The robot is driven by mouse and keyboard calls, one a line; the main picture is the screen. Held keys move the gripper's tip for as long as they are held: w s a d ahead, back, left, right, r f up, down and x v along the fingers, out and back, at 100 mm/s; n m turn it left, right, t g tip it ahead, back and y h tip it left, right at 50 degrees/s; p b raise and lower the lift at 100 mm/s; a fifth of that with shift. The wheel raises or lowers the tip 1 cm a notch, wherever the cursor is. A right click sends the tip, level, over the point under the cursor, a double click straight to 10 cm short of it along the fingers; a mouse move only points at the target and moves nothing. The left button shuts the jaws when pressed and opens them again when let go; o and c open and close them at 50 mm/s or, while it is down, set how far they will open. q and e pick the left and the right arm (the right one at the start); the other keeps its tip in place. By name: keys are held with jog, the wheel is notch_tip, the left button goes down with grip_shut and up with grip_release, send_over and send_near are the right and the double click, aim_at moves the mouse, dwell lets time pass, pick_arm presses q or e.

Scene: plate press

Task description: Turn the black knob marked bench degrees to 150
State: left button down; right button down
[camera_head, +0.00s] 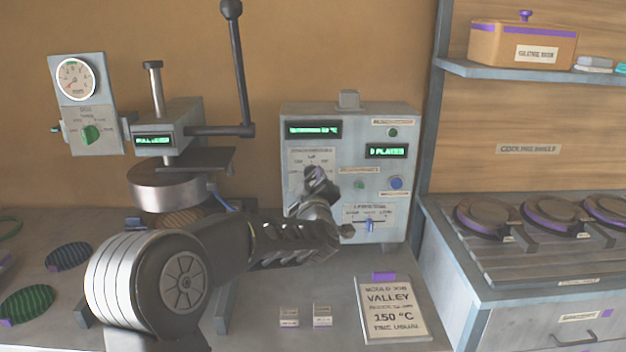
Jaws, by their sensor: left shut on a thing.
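The grey control box (386,122) stands at the back of the bench, right of the press. A dial scale plate (300,160) is on its left half, with small print I cannot read. My left gripper (318,182) reaches in from the left and is shut on the black knob at this dial. The gripper hides most of the knob, so I cannot tell its pointer angle. A green display (313,130) above the dial shows a °C value too small to read surely. My right gripper is not in view.
A job card (392,308) on the bench reads "VALLEY" and "150 °C". The box also has a blue button (396,183) and a blue slider (370,226). The press (170,190) with its tall lever (238,70) stands left. The bench with round moulds (487,217) is right.

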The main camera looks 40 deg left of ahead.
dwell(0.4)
pick_arm(q)
jog(key=c, duration=0.9)
grip_release()
jog(key=shift+s, duration=0.1)
jog(key=shift+b+v, duration=0.5)
jog(key=shift+v, duration=3.3)
